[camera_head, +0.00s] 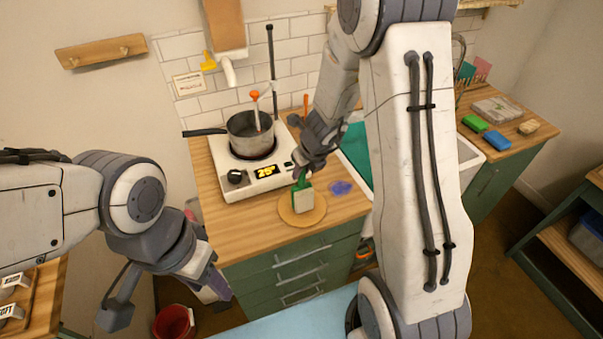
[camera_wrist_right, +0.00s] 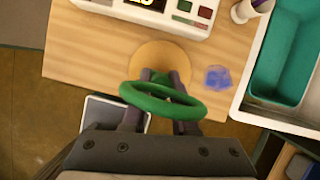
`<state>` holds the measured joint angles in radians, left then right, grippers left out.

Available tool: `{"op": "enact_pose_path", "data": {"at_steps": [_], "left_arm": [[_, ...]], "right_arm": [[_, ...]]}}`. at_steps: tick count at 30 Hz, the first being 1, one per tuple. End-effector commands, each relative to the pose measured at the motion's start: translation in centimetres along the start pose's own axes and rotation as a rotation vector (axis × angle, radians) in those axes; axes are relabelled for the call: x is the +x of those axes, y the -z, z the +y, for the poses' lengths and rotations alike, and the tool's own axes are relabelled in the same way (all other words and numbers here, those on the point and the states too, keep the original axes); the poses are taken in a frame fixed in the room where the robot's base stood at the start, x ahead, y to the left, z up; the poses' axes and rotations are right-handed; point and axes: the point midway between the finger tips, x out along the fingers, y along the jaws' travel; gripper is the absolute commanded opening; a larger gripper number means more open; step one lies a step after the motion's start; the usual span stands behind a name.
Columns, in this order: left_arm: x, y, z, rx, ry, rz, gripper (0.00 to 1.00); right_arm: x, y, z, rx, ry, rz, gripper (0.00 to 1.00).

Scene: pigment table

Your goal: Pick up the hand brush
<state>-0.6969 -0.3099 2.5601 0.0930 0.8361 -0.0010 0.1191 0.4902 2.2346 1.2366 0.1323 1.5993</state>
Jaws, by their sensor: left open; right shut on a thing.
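The hand brush (camera_head: 304,201), with a green handle and a pale bristle block, is at the round cork mat (camera_head: 286,214) on the wooden counter. My right gripper (camera_head: 302,173) is shut on its green handle from above. In the right wrist view the handle's green loop (camera_wrist_right: 160,103) lies across the fingers, and the bristles are hidden below. I cannot tell whether the bristles touch the mat. My left gripper (camera_head: 166,300) is open and empty at the lower left, away from the counter.
A hot plate (camera_head: 245,183) with a steel pot (camera_head: 248,136) stands behind the brush. A blue-purple smear (camera_head: 341,187) lies right of the mat. A teal-lined sink (camera_head: 356,150) is further right. A red bucket (camera_head: 174,323) stands on the floor.

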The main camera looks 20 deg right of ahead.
Motion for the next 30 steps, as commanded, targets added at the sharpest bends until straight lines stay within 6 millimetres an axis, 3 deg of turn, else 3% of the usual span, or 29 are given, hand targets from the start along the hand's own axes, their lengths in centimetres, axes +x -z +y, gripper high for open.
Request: {"op": "enact_pose_path", "data": {"at_steps": [6, 18, 24, 30], "left_arm": [[-3.6, 0.2, 0.3, 0.005, 0.000, 0.000, 0.50], [-4.8, 0.3, 0.3, 0.008, 0.000, 0.000, 0.50], [-5.1, 0.3, 0.4, 0.008, 0.000, 0.000, 0.50], [-5.1, 0.3, 0.4, 0.007, 0.000, 0.000, 0.50]], "right_arm": [[-3.6, -1.5, 0.0, -0.001, 0.000, -0.002, 0.00], [-10.0, 2.2, -6.8, 0.005, 0.003, -0.003, 0.00], [-11.7, 3.1, -8.4, 0.002, 0.002, -0.001, 0.00], [-12.0, 3.4, -8.8, 0.001, 0.000, 0.000, 0.00]]}}
